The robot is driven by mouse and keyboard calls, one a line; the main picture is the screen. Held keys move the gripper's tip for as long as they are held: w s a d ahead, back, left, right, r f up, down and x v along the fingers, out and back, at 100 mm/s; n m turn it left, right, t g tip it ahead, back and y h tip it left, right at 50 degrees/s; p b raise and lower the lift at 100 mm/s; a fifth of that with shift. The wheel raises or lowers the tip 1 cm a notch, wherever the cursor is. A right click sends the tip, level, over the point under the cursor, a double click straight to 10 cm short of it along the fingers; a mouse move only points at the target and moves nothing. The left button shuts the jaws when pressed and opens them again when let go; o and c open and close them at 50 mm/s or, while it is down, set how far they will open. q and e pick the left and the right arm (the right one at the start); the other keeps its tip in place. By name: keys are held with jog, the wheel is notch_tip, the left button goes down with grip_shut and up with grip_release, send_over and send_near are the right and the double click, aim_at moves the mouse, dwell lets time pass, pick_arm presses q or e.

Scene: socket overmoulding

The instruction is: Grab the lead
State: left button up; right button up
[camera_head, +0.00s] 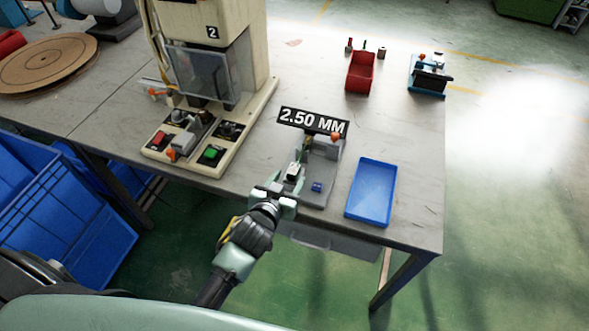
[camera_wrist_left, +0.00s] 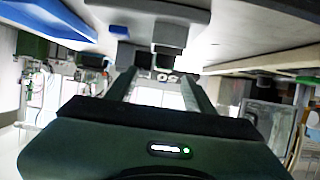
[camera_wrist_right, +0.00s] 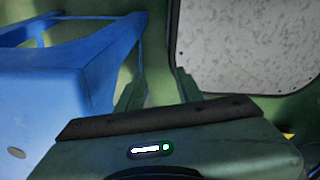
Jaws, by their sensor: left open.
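My left gripper (camera_head: 292,176) is open at the left side of a grey fixture (camera_head: 318,180) under a "2.50 MM" sign. Its fingers are apart in the left wrist view (camera_wrist_left: 158,82), facing small dark blocks (camera_wrist_left: 145,58); I see nothing clearly held between them. A small pale and dark piece (camera_head: 294,172) shows by the fingertips, and an orange piece (camera_head: 335,136) sits at the fixture's back. I cannot make out which part is the lead. My right gripper (camera_wrist_right: 158,88) is open and empty beside a blue bin, outside the head view.
A blue tray (camera_head: 371,190) lies right of the fixture. A press (camera_head: 210,50) with red and green buttons stands to the left. A red bin (camera_head: 360,73) and a small blue device (camera_head: 430,75) are at the back. Blue bins (camera_head: 60,215) stand below the table.

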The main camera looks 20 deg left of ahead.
aim_at(293, 171)
pick_arm(q)
jog(key=x, duration=0.3)
jog(key=p+x, duration=0.1)
jog(key=x, duration=0.2)
jog(key=shift+w+a+f, duration=0.25)
grip_shut()
